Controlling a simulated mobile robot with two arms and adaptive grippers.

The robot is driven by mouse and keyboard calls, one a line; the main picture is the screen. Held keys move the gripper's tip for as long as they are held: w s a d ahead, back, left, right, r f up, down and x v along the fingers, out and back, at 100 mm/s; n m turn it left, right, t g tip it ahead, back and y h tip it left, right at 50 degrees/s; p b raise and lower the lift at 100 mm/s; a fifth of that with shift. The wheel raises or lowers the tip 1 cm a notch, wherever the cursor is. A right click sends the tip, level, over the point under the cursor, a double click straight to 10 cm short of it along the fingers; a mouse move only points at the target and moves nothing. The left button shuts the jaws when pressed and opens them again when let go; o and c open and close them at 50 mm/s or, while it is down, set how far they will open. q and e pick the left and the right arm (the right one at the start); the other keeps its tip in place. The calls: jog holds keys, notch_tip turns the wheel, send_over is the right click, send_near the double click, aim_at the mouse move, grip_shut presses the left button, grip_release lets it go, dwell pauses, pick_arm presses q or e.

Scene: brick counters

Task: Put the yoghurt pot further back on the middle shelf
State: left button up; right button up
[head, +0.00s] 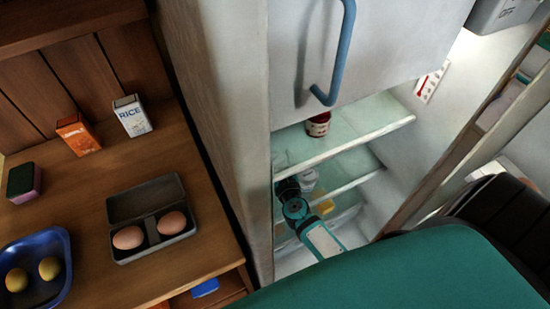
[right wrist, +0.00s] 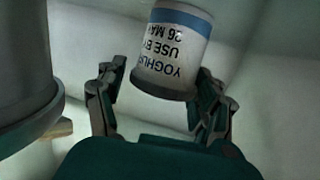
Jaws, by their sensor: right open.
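The yoghurt pot (right wrist: 172,50) is white with a blue band and dark lettering, which appears upside down in the right wrist view. My right gripper (right wrist: 158,88) is open, with one finger on each side of the pot's near end; I cannot tell whether they touch it. In the head view my right gripper (head: 286,187) reaches into the open fridge at the middle shelf (head: 357,163), partly hidden. A pale round container (head: 308,180) shows just right of it; I cannot tell whether it is the yoghurt pot. My left gripper is not in view.
A grey cylinder (right wrist: 22,70) stands close on the left in the right wrist view. A red pot (head: 318,125) is on the top shelf (head: 345,142). A yellow item (head: 325,206) shows lower down. The fridge's side wall (head: 235,120) and upper door (head: 385,50) border the opening.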

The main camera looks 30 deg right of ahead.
jog(key=v, duration=1.2)
jog(key=shift+p, duration=0.35)
